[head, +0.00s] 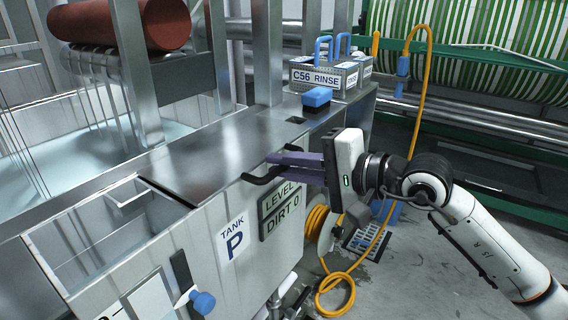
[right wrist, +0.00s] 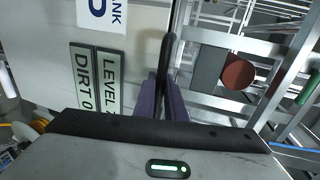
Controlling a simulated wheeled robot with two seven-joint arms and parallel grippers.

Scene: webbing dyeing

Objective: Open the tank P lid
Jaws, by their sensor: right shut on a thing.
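Tank P (head: 175,254) is a pale metal tank with a "TANK P" label and a "LEVEL / DIRT 0" sign on its front. Its flat steel lid (head: 222,146) lies over the top, and an open compartment shows to its left. A black bar handle (head: 258,179) sticks out at the lid's front edge; it also shows in the right wrist view (right wrist: 167,50). My right gripper (head: 275,167) reaches in from the right, with its purple fingers shut on the handle. The fingers hide part of the handle. My left gripper is not in view.
A "C56 RINSE" box (head: 323,77) with blue handles and a blue brush (head: 317,97) stand on the ledge behind the lid. A yellow hose (head: 335,290) lies on the floor below my right arm.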

